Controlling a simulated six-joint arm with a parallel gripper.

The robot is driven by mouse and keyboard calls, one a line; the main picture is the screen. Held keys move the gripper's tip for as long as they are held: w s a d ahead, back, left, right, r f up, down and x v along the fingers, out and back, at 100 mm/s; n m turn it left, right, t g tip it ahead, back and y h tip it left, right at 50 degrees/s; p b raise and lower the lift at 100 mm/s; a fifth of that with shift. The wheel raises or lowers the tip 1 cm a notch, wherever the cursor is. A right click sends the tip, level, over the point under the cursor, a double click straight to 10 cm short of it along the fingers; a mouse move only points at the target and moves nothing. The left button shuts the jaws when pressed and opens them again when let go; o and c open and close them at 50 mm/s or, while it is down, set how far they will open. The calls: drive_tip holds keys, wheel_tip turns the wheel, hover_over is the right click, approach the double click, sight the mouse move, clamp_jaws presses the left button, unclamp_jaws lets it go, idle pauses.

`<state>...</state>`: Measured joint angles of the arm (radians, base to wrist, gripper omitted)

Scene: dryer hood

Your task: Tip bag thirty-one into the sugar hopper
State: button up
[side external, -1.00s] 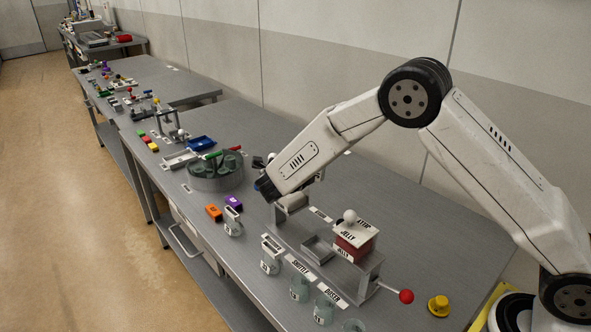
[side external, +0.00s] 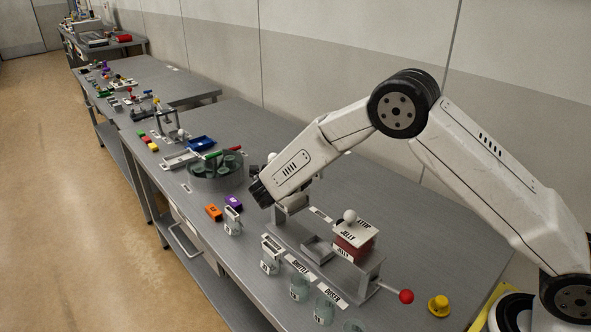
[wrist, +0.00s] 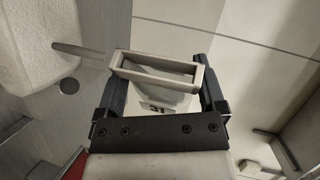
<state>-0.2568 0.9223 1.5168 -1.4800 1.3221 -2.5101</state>
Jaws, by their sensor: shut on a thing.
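Bag thirty-one (wrist: 172,98) is a pale container with a black "31" label and a light rectangular frame at its top. In the wrist view, my gripper (wrist: 160,66) is shut on it, with one dark finger at each side of the frame. The wrist view is strongly tilted, with wall panels behind the bag. In the side view, my gripper (side external: 261,191) is above the bench, right of the round grey tub, and the bag cannot be made out there. I see no readable sugar label, so I cannot tell which thing is the sugar hopper.
A grey fixture (side external: 318,247) with a red JELLY box (side external: 355,240) and a red-knobbed lever (side external: 405,296) stands below my arm. Labelled jars (side external: 271,257) line the front edge. The round tub (side external: 214,178) holds several dark green containers. Orange and purple blocks (side external: 214,212) lie nearby.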

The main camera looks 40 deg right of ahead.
drive_tip(key=shift+r, duration=2.45)
drive_tip(key=shift+f, duration=2.45)
drive_tip(key=shift+w+a+r+n+h, duration=0.15)
drive_tip(key=shift+n+h, duration=0.25)
drive_tip(key=shift+n, duration=0.25)
drive_tip(key=shift+w+a+r+n+h, duration=0.15)
drive_tip(key=shift+n+h, duration=0.25)
drive_tip(key=shift+n, duration=0.25)
drive_tip(key=shift+s, duration=0.1)
